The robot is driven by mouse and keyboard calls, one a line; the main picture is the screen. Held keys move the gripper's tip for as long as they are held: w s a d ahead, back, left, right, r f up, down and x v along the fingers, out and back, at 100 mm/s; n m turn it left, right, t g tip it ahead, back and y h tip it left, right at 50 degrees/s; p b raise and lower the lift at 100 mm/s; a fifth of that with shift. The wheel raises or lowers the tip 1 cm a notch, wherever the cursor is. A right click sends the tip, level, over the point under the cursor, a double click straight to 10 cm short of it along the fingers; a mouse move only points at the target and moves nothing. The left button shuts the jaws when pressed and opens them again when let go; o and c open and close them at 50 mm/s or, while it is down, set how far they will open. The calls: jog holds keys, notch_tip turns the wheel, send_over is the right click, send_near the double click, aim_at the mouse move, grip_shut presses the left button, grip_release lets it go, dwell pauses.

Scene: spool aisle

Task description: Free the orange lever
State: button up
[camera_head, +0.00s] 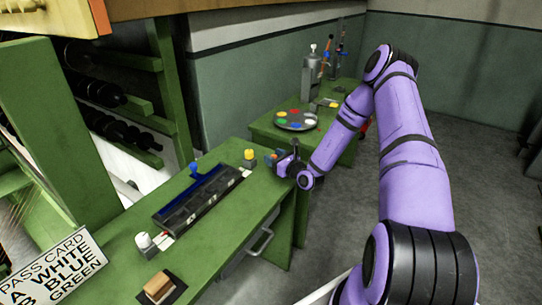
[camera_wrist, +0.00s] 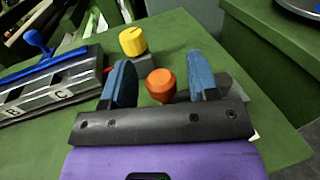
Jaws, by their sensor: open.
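The orange lever's round knob (camera_wrist: 161,84) shows in the wrist view, between the two blue fingertips of my gripper (camera_wrist: 160,82). The jaws are open, one finger on each side of the knob; I cannot tell whether either touches it. The base of the lever is hidden behind my gripper.
A yellow knob (camera_wrist: 132,41) on a dark block stands just beyond the lever. A dark lettered rack (camera_head: 200,200) with a blue handle (camera_head: 207,173) lies to the left.

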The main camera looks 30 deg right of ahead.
jog(key=v, duration=0.9)
jog(key=s+a+r+n+g+y, duration=0.1)
jog(key=a+r+n+g+y, duration=0.5)
jog(key=a+r+n+y, duration=0.65)
jog(key=s+a+r+n+g+h, duration=0.2)
jog(key=s+a+r+n+g, duration=0.2)
jog(key=s+r, duration=0.15)
jog(key=s+a+r+n+g+h, duration=0.25)
jog(key=s+r+n+g, duration=0.2)
jog(key=r, duration=0.25)
jog(key=s+d+r+n+t+h, duration=0.1)
jog(key=s+r+n+h, duration=0.5)
jog(key=s, duration=0.4)
jog(key=s+d+r+n+t+h, duration=0.1)
jog(key=s+d+r+n+h, duration=0.1)
jog(key=s+r+n+h, duration=0.4)
jog(key=shift+s+r, duration=1.55)
jog(key=shift+s, duration=1.3)
jog(key=shift+d, duration=0.15)
